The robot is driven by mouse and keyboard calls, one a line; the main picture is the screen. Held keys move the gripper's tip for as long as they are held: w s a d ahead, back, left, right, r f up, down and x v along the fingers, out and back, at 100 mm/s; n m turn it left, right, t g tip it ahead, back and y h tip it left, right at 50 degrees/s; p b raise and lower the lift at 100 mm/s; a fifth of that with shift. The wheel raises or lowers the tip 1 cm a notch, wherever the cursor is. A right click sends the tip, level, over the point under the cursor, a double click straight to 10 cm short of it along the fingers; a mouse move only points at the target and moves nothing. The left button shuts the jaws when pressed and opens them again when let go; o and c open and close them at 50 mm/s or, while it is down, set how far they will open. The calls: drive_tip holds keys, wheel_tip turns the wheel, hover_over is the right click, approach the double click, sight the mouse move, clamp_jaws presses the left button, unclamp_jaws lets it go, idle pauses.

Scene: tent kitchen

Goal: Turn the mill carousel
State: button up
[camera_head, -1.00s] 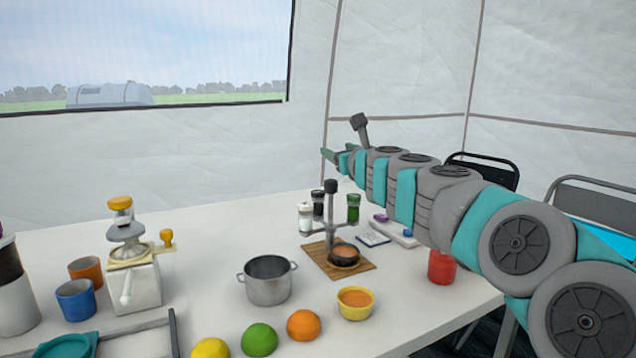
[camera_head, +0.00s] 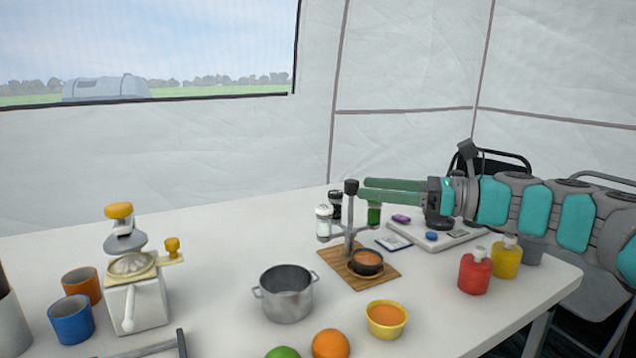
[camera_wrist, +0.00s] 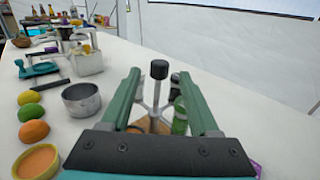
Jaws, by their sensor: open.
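The mill carousel is a grey post with a black knob (camera_head: 351,187) on top and side arms carrying mills, on a wooden board (camera_head: 378,279). A white mill (camera_head: 324,223) and a black mill (camera_head: 335,204) are on its left; a green mill (camera_head: 374,217) is on its right. My gripper (camera_head: 364,190) is open and level, coming from the right, with its green fingertips close to the knob and above the green mill. In the wrist view, the post (camera_wrist: 155,105) and green mill (camera_wrist: 180,122) appear between the fingers; I cannot tell whether anything touches.
A bowl (camera_head: 367,260) sits on the board beside the post. A pot (camera_head: 286,295), a yellow bowl (camera_head: 387,320) and fruit are in front. Red (camera_head: 475,272) and yellow (camera_head: 507,258) bottles and a grey scale (camera_head: 455,238) lie under my arm. The table behind the pot is clear.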

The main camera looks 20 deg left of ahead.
drive_tip(key=a, duration=0.7)
drive_tip(key=shift+s+a, duration=0.3)
drive_tip(key=shift+a, duration=0.05)
clamp_jaws()
